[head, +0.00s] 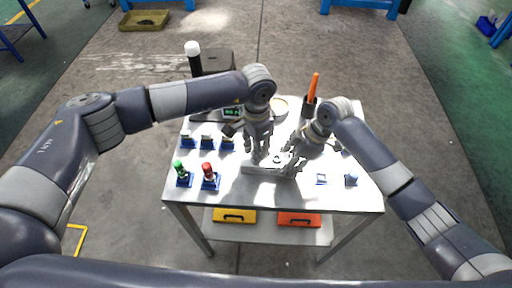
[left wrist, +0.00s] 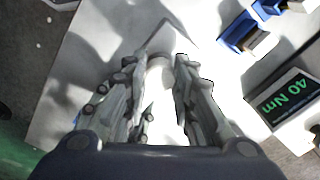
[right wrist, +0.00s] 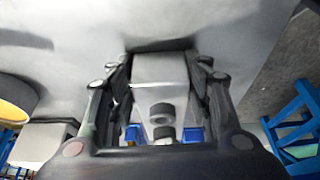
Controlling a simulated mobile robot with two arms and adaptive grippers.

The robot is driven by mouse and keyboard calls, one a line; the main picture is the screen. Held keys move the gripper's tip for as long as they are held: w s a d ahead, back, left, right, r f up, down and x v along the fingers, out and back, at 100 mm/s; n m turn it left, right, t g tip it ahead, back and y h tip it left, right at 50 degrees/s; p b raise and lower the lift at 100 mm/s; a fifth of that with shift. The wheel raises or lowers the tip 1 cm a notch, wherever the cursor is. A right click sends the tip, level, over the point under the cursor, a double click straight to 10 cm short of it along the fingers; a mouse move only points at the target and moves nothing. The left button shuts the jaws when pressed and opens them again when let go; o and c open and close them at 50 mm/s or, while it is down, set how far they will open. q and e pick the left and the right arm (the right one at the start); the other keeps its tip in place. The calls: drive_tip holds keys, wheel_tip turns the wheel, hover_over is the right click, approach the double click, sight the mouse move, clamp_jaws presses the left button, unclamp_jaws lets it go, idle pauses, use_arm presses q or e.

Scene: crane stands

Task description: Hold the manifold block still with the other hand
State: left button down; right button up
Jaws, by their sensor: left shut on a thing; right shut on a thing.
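The manifold block (head: 268,171) is a pale grey block on the white table (head: 230,200), near its middle. My right gripper (head: 290,168) is shut on it; in the right wrist view the block (right wrist: 160,72) lies between the fingers, with dark round rings (right wrist: 162,109) in line below. My left gripper (head: 257,160) points down at the block's left part. In the left wrist view its fingers (left wrist: 166,62) are closed on a small pale grey part (left wrist: 158,62), blurred and partly hidden; I cannot tell whether it belongs to the block.
Blue stands with a green-topped (head: 180,170) and a red-topped (head: 208,172) part are at the front left; several others stand behind. A display reading 40 Nm (left wrist: 286,98) is beside my left gripper. An orange-handled tool (head: 314,86) stands upright behind. The front table edge is clear.

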use_arm(q)
drive_tip(key=shift+s+d+r+m, duration=0.15)
drive_tip(key=shift+d+m, duration=0.1)
drive_tip(key=shift+m, duration=0.15)
drive_tip(key=shift+a, duration=0.15)
drive_tip(key=c, duration=1.2)
unclamp_jaws()
drive_tip(key=shift+c, duration=0.2)
drive_tip(key=shift+a, duration=0.1)
drive_tip(key=shift+c, duration=0.9)
